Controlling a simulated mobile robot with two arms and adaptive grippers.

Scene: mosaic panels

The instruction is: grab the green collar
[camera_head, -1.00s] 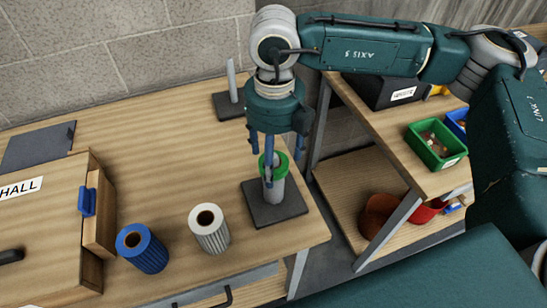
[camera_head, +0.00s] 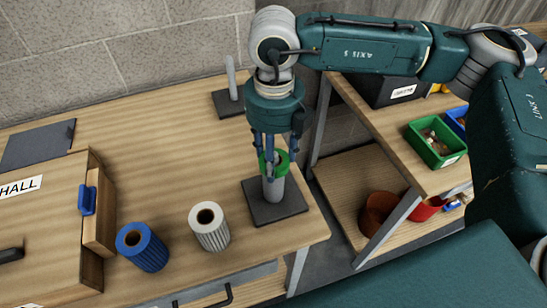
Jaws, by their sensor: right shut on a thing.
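The green collar (camera_head: 282,161) is a ring around the upper part of a grey upright post (camera_head: 274,188). The post stands on a dark square base plate (camera_head: 258,210) near the right end of the wooden table. My right gripper (camera_head: 268,168) points down from above and is shut on the green collar. Its blue fingers cover part of the ring and the post's top. My left gripper is out of the picture.
A white ribbed cylinder (camera_head: 210,232) and a blue one (camera_head: 147,254) stand to the left on the table (camera_head: 150,175). Another post on a dark base (camera_head: 228,103) stands behind. Beyond a gap, a shelf holds a green bin (camera_head: 452,158).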

